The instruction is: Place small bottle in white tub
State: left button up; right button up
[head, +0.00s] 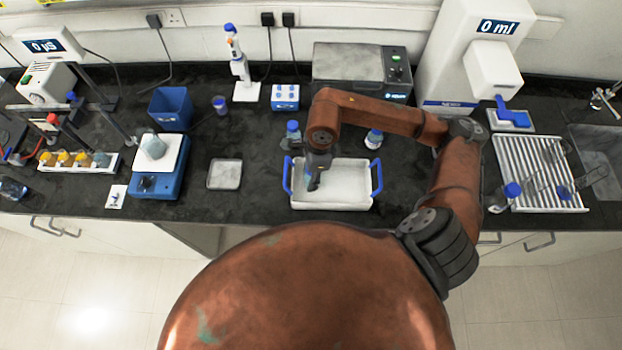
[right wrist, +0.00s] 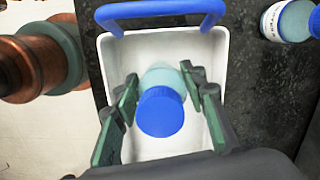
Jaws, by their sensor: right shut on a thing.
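The white tub (head: 345,198) with two blue handles stands on the dark bench in the head view. My right gripper (head: 314,182) points down over the left part of the tub. In the right wrist view, my right gripper (right wrist: 160,86) is shut on a small bottle (right wrist: 161,108) with a blue cap and pale blue-green body. The white tub (right wrist: 117,58) surrounds it in that view. I cannot tell whether the bottle touches the tub floor. The gripper mostly hides the bottle in the head view. My left gripper is not in view.
Two blue-capped bottles stand behind the tub, one at left (head: 292,134) and one at right (head: 374,139). A grey tray (head: 224,174) lies left of the tub. A white drying rack (head: 540,180) is at right. Bare bench lies between tray and tub.

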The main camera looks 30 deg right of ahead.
jog(key=shift+w+d+f+p, duration=0.15)
jog(key=shift+f+p, duration=0.25)
jog(key=shift+f, duration=1.35)
jog(key=shift+f, duration=0.15)
jog(key=o, duration=1.3)
jog(key=r, duration=0.4)
jog(key=d+r+b, duration=0.1)
jog(key=r, duration=0.7)
jog(key=shift+s+d+r, duration=0.15)
jog(key=shift+s, duration=0.15)
